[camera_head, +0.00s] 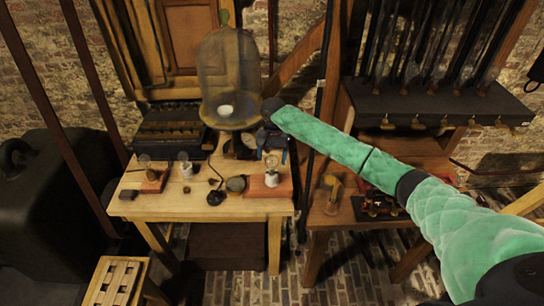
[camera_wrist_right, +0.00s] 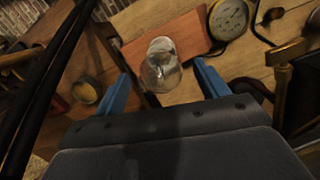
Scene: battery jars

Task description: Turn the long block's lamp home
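The long block (camera_head: 256,187) is a reddish wooden block at the right front of the wooden table, with a lamp (camera_head: 271,172) in a white holder on it. In the right wrist view the long block (camera_wrist_right: 190,38) lies beyond my fingertips, and its clear glass lamp (camera_wrist_right: 162,62) shows between them. My right gripper (camera_head: 271,156) is above the lamp, pointing down. Its blue fingers are spread in the wrist view (camera_wrist_right: 163,82), with space on both sides of the bulb. I cannot tell how deep the bulb reaches between them. My left gripper is not in view.
A short block (camera_head: 153,183) with a bulb stands at the table's left, near another bulb in a white holder (camera_head: 186,170). A round gauge (camera_wrist_right: 229,18) lies beside the long block. A large glass jar (camera_head: 228,75) stands behind. A shelf with red apparatus (camera_head: 378,205) is right.

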